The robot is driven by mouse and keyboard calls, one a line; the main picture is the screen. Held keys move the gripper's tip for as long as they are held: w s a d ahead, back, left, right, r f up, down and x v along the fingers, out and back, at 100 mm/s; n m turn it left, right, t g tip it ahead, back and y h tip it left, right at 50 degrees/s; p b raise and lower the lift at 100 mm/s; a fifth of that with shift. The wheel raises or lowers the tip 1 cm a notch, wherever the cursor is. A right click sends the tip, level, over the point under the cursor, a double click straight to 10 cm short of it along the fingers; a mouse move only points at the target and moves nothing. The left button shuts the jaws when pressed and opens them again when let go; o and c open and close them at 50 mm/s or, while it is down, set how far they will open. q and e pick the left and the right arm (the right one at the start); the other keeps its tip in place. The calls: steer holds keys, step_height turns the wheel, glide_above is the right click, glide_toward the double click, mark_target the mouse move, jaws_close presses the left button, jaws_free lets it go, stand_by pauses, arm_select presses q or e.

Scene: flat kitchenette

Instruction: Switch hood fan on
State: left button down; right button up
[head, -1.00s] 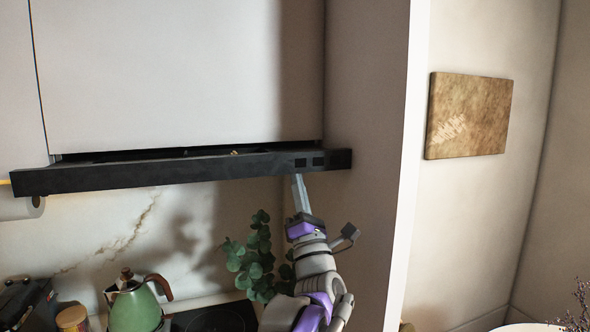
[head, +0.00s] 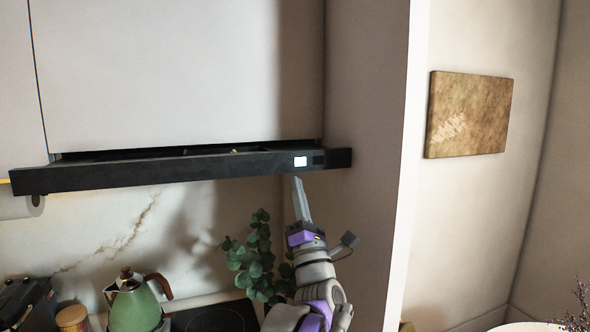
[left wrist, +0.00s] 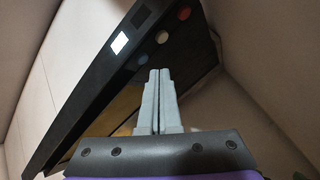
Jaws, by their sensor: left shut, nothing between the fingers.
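The black range hood (head: 170,172) runs under the white cabinet in the head view. Near the right end of its front face are two small square switches. The left switch (head: 300,161) is lit white, and the right switch (head: 319,160) is dark. In the left wrist view the lit switch (left wrist: 120,43) and the dark switch (left wrist: 140,16) show on the hood's front strip. My left gripper (head: 297,180) is shut and empty, with its tips just below the hood and apart from the lit switch. Its closed fingers also show in the left wrist view (left wrist: 157,74). My right gripper is not in view.
A green kettle (head: 135,308) stands on the counter at lower left. A leafy plant (head: 254,262) is just left of my left arm. A wall panel (head: 380,150) stands to the right of the hood. The space directly below the hood's front is mostly clear.

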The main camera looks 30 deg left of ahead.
arm_select(q)
steer(key=shift+s+f+b, duration=0.1)
steer(key=shift+f+b, duration=0.45)
steer(key=shift+f, duration=2.1)
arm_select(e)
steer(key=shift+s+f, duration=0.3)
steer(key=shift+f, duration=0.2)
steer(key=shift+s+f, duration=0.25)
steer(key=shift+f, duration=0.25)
